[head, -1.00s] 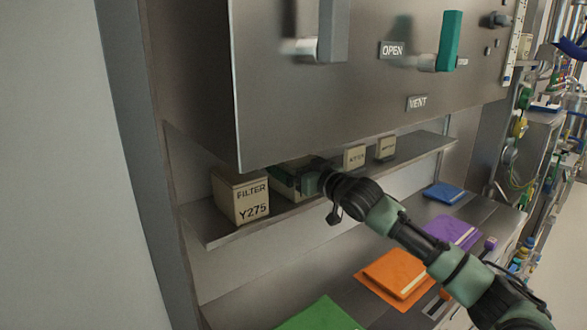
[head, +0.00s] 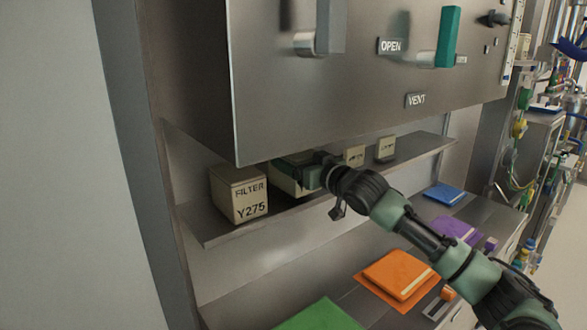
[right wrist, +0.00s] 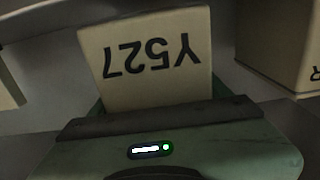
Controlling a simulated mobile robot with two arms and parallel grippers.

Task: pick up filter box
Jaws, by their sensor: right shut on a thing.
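A beige filter box (right wrist: 150,85) marked Y527, its writing upside down, fills the middle of the right wrist view. In the head view a pale part of this box (head: 289,187) shows just below my right gripper (head: 290,172), at the shelf beneath the steel cabinet. My right gripper is shut on this box; the fingers are mostly hidden. I cannot tell whether the box touches the shelf. Another beige box (head: 239,195) labelled FILTER Y275 stands on the shelf to its left. My left gripper is not in view.
Two smaller beige boxes stand farther right on the shelf (head: 415,150), one of them near its far end (head: 385,148). The cabinet (head: 300,115) hangs low above. Orange (head: 398,275), purple, blue and green flat items lie on the surface below.

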